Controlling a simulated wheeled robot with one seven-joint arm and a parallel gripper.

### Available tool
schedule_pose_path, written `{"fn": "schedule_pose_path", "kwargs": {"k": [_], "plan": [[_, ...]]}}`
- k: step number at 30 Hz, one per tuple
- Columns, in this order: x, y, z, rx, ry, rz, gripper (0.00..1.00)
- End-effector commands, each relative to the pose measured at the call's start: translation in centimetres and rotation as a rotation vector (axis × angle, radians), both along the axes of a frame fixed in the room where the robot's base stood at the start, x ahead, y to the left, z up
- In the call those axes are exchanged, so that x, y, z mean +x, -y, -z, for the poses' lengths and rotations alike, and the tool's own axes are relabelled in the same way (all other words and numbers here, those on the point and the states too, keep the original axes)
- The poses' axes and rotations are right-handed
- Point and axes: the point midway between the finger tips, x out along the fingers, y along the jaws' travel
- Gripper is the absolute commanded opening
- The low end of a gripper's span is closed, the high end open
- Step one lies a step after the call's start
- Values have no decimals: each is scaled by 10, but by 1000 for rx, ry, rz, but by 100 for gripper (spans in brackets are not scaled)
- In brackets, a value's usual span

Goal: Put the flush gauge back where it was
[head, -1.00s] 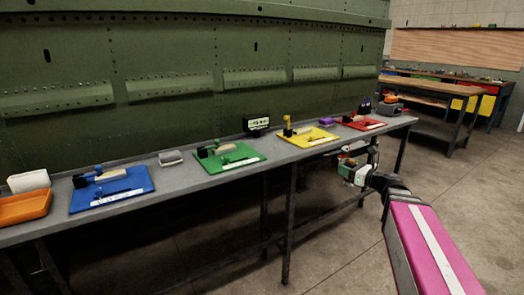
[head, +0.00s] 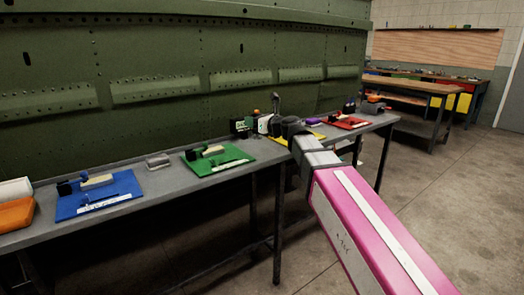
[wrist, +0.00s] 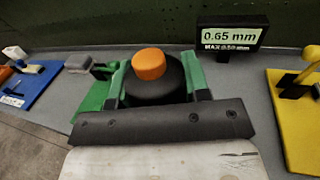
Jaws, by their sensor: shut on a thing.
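My gripper (wrist: 153,84), with green fingers, is shut on a round black thing with an orange cap, which looks like the flush gauge (wrist: 150,66). In the head view my gripper (head: 265,123) is over the bench, between the green mat and the yellow mat. A black display (wrist: 228,34) stands just beyond the gauge, to its right in the wrist view, reading 0.65 mm and a MAX line. It also shows in the head view (head: 239,128). The gauge's underside is hidden, so I cannot tell whether it touches the bench.
The grey bench (head: 128,190) runs along a green riveted fuselage panel (head: 150,60). It bears a blue mat (head: 120,190), a green mat (head: 232,153), a yellow mat (wrist: 295,125) and a red mat (head: 350,121), with tools on them. A grey block (head: 158,161) lies between blue and green.

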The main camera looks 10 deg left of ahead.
Motion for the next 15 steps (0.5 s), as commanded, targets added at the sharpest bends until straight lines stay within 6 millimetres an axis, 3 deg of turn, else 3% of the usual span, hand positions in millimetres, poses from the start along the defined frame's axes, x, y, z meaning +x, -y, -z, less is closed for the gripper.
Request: {"fn": "schedule_pose_path", "kwargs": {"k": [3,7,15], "plan": [[-8,-23,-17,8,4,-7,19],[-2,-28,-17,11,3,-5,19],[49,-18,13,10,3,-4,19]]}}
